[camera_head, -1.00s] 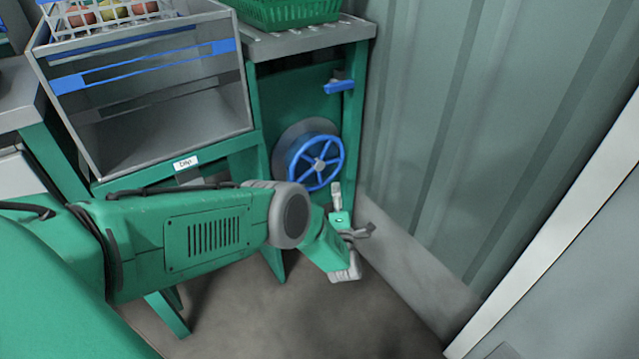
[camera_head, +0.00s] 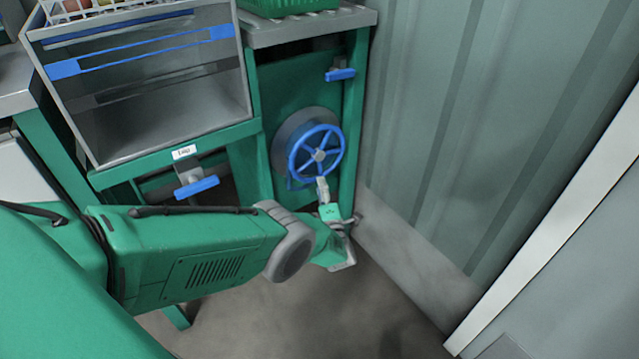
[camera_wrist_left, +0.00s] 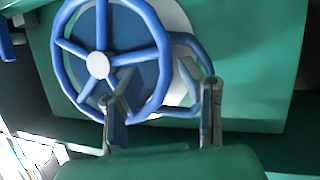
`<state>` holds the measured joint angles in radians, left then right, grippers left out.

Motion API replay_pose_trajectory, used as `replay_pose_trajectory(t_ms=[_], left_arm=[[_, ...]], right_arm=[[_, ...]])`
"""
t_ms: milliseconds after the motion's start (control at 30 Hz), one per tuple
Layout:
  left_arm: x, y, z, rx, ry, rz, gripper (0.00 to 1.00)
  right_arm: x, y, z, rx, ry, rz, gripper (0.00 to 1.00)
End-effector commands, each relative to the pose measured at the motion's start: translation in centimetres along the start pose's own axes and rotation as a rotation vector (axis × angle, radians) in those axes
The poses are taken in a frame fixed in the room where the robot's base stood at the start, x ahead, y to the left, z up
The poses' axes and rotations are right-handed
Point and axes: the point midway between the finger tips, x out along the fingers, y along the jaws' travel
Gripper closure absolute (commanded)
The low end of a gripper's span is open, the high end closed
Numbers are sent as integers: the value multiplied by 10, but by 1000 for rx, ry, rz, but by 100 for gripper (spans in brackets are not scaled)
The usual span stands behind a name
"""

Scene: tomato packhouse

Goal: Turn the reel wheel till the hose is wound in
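The reel wheel (camera_head: 319,155) is blue and spoked with a grey hub, on a grey drum against a green panel. It also shows in the left wrist view (camera_wrist_left: 97,65). My left gripper (camera_head: 340,204) is at the wheel's lower right edge. In the left wrist view my left gripper (camera_wrist_left: 159,92) is open, fingers wide apart; its left finger overlaps the lower rim. I cannot tell whether it touches. A curved blue piece (camera_wrist_left: 203,55) passes behind the right finger; I cannot tell if it is hose. My right gripper is not in view.
A blue handle (camera_head: 340,74) sticks out above the wheel, and another (camera_head: 197,187) sits under the grey bin (camera_head: 170,120). A corrugated wall (camera_head: 480,120) stands close on the right. The floor (camera_head: 300,315) below is clear.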

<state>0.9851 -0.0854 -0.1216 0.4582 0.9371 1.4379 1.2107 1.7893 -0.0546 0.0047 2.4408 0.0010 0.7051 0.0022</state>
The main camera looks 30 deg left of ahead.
Motion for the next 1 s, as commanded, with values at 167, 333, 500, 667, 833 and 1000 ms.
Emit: replay_pose_trajectory(t_ms=[167, 333, 500, 667, 833, 1000], left_arm=[[23, -1, 0, -1, 0, 2, 66], [32, 0, 0, 0, 0, 0, 66], [32, 0, 0, 0, 0, 0, 66], [32, 0, 0, 0, 0, 0, 94], [31, 0, 0, 1, -1, -2, 100], [29, 0, -2, 11, -3, -8, 100]], right_arm=[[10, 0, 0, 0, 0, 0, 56], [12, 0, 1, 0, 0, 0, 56], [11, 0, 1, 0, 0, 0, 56], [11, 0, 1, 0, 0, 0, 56], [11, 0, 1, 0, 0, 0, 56], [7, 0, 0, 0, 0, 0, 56]])
